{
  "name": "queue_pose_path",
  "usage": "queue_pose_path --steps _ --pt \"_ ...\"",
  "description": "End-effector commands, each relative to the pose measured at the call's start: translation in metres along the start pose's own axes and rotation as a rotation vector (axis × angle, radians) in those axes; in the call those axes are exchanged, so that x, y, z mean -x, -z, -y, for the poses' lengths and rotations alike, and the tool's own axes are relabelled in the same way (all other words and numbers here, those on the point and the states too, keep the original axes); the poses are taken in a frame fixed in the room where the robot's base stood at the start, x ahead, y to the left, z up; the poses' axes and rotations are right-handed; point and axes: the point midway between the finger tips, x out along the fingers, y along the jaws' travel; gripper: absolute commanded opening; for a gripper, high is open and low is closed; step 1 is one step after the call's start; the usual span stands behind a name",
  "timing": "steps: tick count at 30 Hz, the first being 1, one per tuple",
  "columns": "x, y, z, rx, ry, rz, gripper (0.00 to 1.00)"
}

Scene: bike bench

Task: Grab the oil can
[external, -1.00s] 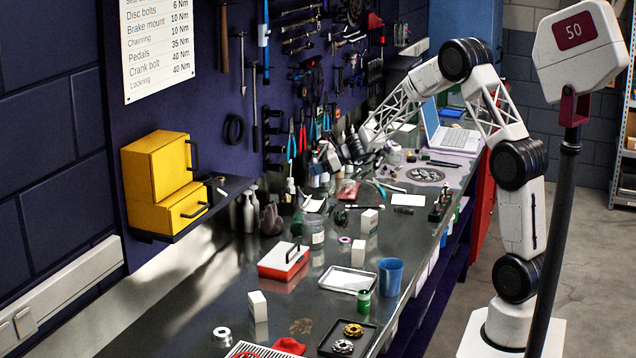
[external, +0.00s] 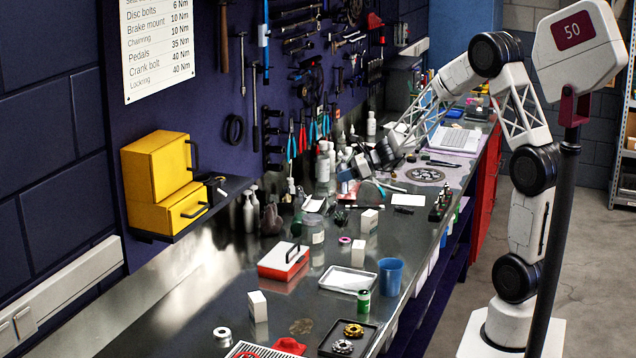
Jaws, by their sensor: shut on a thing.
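My gripper (external: 361,169) is over the middle of the bench, in front of the tool wall, pointing down and left. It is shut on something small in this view. A grey-green rounded body (external: 370,193) shows just under the fingers and looks like the oil can, though it is too small to be sure. My fingers and wrist hide its upper part. I cannot tell whether it touches the bench.
White bottles (external: 322,166) stand close left of my gripper, and another bottle (external: 371,124) stands behind it. A white box (external: 368,221) and a blue cup (external: 390,276) stand nearer the camera.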

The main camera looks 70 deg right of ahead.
Motion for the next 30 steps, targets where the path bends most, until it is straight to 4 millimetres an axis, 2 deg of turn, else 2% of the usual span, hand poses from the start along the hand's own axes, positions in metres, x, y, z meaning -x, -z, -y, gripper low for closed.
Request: queue_pose_path --steps 9,30 --pt "0.0085 0.0016 -0.0090 0.001 0.000 0.001 0.11" --pt "0.0086 0.0017 -0.0093 0.001 0.000 0.000 0.11"
